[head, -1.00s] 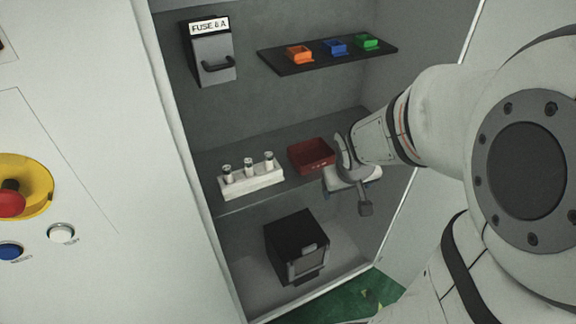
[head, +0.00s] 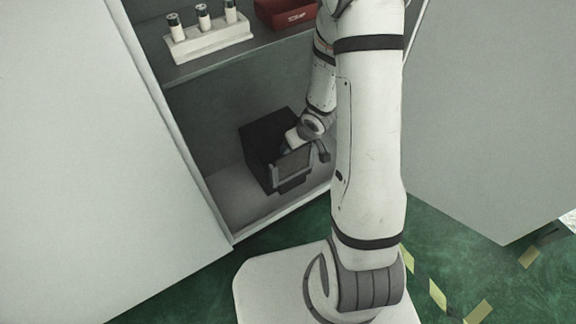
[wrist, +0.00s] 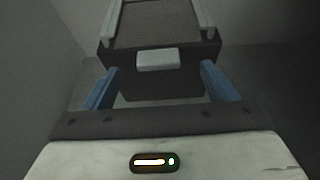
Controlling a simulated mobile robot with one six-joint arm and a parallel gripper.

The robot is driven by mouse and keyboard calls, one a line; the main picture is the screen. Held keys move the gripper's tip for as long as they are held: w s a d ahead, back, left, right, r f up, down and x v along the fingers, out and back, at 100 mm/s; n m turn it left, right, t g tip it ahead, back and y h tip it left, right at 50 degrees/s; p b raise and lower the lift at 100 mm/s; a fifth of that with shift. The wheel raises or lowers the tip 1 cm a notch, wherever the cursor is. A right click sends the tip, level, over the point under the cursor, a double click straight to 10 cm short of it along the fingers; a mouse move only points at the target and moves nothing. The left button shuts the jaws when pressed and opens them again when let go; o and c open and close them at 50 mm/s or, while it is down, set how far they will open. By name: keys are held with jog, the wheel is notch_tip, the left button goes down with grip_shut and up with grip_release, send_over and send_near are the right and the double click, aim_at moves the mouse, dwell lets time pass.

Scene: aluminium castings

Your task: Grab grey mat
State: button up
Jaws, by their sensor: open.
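A black box (head: 262,147) stands on the cabinet floor. A grey flat panel (head: 292,164) with a pale edge shows on its near side; I cannot tell for sure whether this is the grey mat. In the wrist view a grey-brown surface (wrist: 156,24) lies between two pale rails, with a pale tab (wrist: 158,60) on the dark edge below it. My gripper (head: 308,149) is at the box. In the wrist view my gripper (wrist: 160,84) is open, its two blue-grey fingers apart, with the dark edge and tab beyond and between them. Nothing is held.
Above, a shelf holds a white block (head: 208,40) with several cylindrical fuses and a red tray (head: 285,14). A white cabinet door or panel (head: 90,180) stands at left and another pale panel (head: 480,130) at right. The floor is green.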

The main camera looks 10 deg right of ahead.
jog(key=b+x, duration=0.1)
jog(key=x, duration=0.1)
jog(key=b+x, duration=0.1)
jog(key=x, duration=0.2)
jog(key=shift+w+b, duration=0.3)
jog(key=shift+c, duration=0.2)
jog(key=c, duration=1.3)
jog(key=shift+r, duration=0.1)
jog(key=shift+c, duration=0.2)
